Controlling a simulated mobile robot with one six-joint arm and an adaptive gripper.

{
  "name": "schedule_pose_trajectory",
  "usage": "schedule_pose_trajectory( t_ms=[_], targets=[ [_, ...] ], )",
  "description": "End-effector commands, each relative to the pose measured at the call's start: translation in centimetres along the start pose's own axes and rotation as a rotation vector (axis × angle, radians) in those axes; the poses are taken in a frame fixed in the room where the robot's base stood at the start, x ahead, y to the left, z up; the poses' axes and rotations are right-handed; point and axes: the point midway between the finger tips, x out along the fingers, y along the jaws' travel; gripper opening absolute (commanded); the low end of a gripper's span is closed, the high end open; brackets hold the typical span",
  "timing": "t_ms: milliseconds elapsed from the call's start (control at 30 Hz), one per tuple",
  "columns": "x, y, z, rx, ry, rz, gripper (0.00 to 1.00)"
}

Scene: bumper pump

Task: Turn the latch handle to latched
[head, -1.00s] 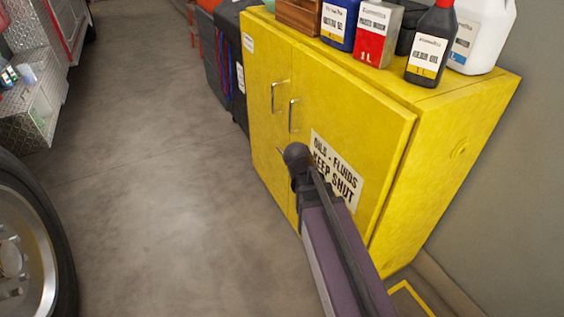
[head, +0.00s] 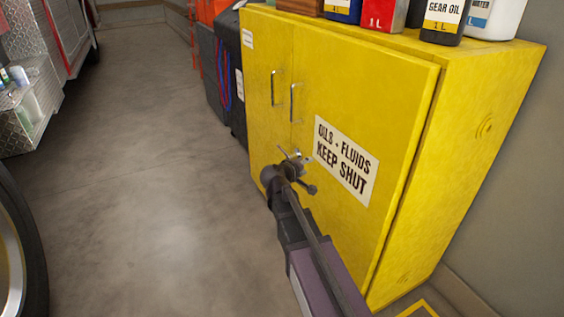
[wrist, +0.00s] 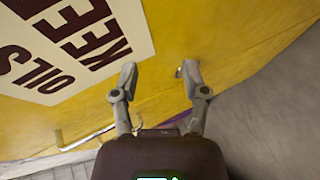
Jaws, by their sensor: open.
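The yellow cabinet (head: 365,95) stands with both doors shut. The latch handle is a small metal piece low on the doors near their seam; in the wrist view a bit of it (wrist: 180,72) shows beside the right finger, which partly hides it. In the head view my gripper (head: 297,168) is in front of that spot and covers most of it, so the handle's angle cannot be told. In the wrist view my gripper (wrist: 159,75) is open, its fingers spread toward the door with nothing held. Whether the right finger touches the handle cannot be told.
Two metal pull handles (head: 293,103) sit above the latch. A sign (head: 345,162) is on the right door. Bottles and cans (head: 442,22) stand on the cabinet top. Dark bins (head: 228,85) stand to the left. A wheel (head: 15,255) is at lower left. The floor between is clear.

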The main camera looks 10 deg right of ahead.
Motion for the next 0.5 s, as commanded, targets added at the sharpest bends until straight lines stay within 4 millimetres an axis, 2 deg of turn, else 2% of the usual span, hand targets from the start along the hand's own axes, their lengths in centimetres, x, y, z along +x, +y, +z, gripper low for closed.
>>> schedule_pose_trajectory(
  t_ms=[33,500],
  targets=[
    [0.8,-1.6,-0.6,-0.019,0.022,0.027,0.58],
    [2.7,-7.1,-6.8,-0.227,0.226,0.28,0.58]
  ],
)
